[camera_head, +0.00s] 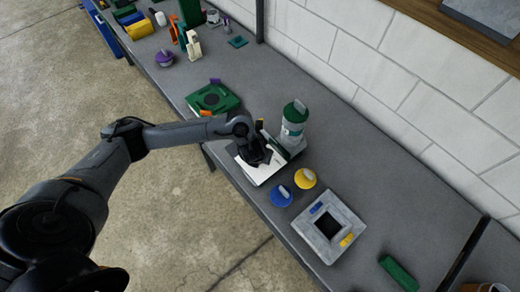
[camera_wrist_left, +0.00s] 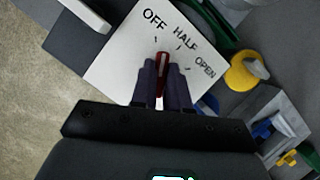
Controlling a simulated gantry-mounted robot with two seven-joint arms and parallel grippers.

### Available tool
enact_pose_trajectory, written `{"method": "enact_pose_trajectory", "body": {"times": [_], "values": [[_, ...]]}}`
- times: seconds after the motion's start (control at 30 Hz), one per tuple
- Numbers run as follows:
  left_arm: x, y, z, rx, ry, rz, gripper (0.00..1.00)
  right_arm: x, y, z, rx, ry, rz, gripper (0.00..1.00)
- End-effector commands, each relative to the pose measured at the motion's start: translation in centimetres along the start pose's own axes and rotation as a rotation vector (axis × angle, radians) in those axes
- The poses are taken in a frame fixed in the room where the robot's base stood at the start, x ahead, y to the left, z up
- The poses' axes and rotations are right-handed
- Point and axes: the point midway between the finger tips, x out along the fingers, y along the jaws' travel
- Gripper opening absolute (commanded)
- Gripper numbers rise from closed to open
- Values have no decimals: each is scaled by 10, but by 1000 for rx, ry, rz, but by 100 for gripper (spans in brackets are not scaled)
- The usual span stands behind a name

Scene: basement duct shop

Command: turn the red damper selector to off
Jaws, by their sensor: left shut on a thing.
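The white selector panel (camera_head: 256,175) lies on the bench under my left gripper (camera_head: 258,156). In the left wrist view, the panel (camera_wrist_left: 118,68) carries the words OFF, HALF and OPEN in an arc with tick marks. The red damper selector (camera_wrist_left: 163,62) has a pale stripe and sits between the fingertips of my left gripper (camera_wrist_left: 164,72), which is shut on it. The selector points up the picture, roughly toward the OFF side; the fingers hide its lower part, so its exact alignment is unclear. My right gripper is in neither view.
A green-capped bottle (camera_head: 292,125) stands close behind the panel. A blue knob (camera_head: 281,196) and a yellow knob (camera_head: 305,178) are just right of it, then a grey square frame (camera_head: 328,226). A green plate (camera_head: 213,98) lies to the left. A block wall backs the bench.

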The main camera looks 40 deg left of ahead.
Motion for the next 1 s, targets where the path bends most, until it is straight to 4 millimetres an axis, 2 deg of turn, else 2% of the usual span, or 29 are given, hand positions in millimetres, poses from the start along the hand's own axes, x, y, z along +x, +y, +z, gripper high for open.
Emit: {"method": "enact_pose_trajectory", "body": {"times": [0.03,0.33,1.0], "values": [[-7,-1,2,-30,2,12,0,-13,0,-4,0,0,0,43],[-4,-2,2,-181,1,74,0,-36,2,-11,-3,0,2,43],[0,-2,1,-238,0,95,0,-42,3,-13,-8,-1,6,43]]}}
